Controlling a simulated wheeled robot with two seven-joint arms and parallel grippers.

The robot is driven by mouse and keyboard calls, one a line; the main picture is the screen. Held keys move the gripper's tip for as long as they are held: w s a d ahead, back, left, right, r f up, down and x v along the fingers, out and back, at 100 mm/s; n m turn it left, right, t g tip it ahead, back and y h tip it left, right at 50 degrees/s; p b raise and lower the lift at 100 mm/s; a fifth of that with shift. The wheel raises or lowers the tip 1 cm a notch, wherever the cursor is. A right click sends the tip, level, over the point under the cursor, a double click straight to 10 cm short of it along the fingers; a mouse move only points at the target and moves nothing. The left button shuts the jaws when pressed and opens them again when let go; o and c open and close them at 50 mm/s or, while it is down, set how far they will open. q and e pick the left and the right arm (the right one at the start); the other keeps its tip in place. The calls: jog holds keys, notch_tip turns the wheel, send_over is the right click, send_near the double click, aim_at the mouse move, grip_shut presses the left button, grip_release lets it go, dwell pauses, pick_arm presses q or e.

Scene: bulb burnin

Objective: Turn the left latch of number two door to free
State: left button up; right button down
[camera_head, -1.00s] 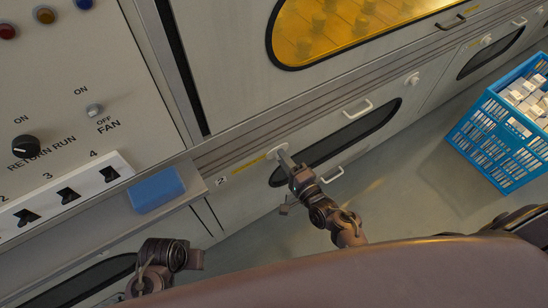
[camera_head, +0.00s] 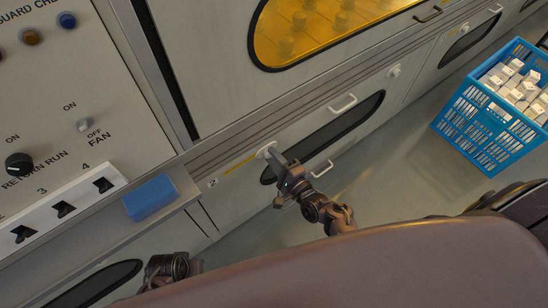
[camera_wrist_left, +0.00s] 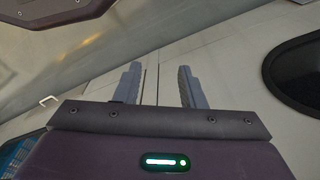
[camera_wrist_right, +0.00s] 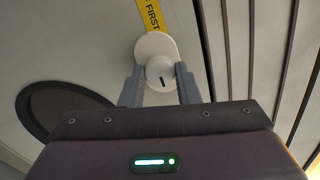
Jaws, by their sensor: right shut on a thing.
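The number two door (camera_head: 240,206) is a light grey panel with a dark oval window. A "2" label sits at its upper left. Its left latch (camera_head: 266,150) is a round white knob on a white plate, beside a yellow strip. My right gripper (camera_head: 273,155) is at this latch. The right wrist view shows the latch knob (camera_wrist_right: 160,74), with a short dark mark running nearly upright, held between the fingers of my right gripper (camera_wrist_right: 160,88). My left gripper (camera_wrist_left: 158,85) is open and empty in the left wrist view, facing grey panels. In the head view only part of the left arm shows.
The door's right latch (camera_head: 393,71) and a white handle (camera_head: 343,103) lie further right. A blue crate (camera_head: 487,130) of small white boxes stands on the floor at right. A blue block (camera_head: 150,197) lies on the ledge below the switch panel. Floor between door and crate is clear.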

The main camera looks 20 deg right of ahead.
jog(key=c, duration=1.1)
grip_release()
pick_arm(q)
jog(key=f, duration=0.2)
jog(key=f+p, duration=0.1)
jog(key=shift+s+a, duration=0.35)
jog(key=shift+s, duration=0.05)
pick_arm(e)
jog(key=v, duration=0.8)
jog(key=shift+w, duration=0.1)
